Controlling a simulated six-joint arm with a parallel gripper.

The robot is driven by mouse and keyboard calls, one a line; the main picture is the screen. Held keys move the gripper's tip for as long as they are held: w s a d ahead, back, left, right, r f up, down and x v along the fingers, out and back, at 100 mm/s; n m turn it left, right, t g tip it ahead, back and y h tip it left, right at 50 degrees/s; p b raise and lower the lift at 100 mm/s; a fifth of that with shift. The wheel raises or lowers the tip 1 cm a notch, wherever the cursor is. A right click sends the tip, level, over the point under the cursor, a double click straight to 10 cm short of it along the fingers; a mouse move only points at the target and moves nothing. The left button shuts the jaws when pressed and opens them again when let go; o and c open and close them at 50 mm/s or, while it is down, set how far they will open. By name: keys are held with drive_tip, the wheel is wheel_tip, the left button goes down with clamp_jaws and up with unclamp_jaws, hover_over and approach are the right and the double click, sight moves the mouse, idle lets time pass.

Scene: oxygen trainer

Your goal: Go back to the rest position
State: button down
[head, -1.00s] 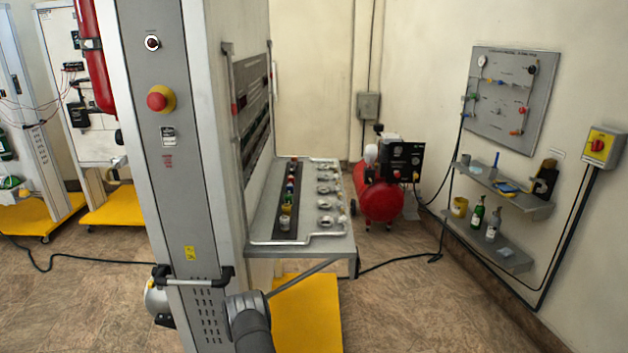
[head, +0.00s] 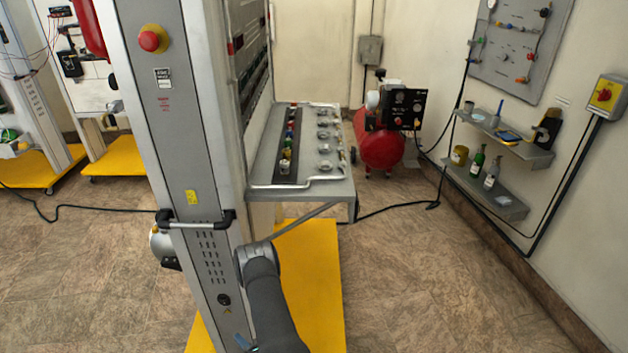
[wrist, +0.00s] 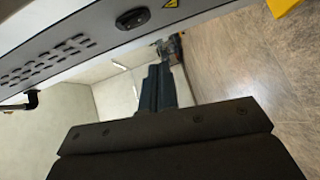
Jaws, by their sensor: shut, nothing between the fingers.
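My gripper (wrist: 158,74) shows in the wrist view as dark fingers that are shut with nothing between them. Its dark body fills the bottom of that view. The fingers point toward a pale wall and floor area, beside a grey vented panel (wrist: 60,62) that crosses the top left. In the head view my grey arm rises from the bottom edge in front of the tall trainer cabinet (head: 178,110). The gripper itself cannot be made out in the head view.
A shelf (head: 330,188) with several fittings juts from the cabinet above a yellow base (head: 318,275). A red compressor (head: 380,150) stands behind. Open floor (head: 430,280) lies to the right.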

drive_tip(key=w+a+r, duration=0.2)
drive_tip(key=w+a, duration=0.4)
drive_tip(key=f+v, duration=0.1)
drive_tip(key=v, duration=0.8)
drive_tip(key=shift+w+a+r+m+g+h, duration=1.6)
drive_tip(key=shift+w+a+r+m, duration=0.15)
drive_tip(key=shift+w+r, duration=0.5)
wheel_tip(320, 180, up, 7)
drive_tip(key=s+m+g+h, duration=0.1)
drive_tip(key=m+g+h, duration=0.2)
drive_tip(key=m+h, duration=0.1)
drive_tip(key=shift+s+a+r+m, duration=0.2)
drive_tip(key=shift+s+m, duration=0.1)
drive_tip(key=shift+m, duration=0.55)
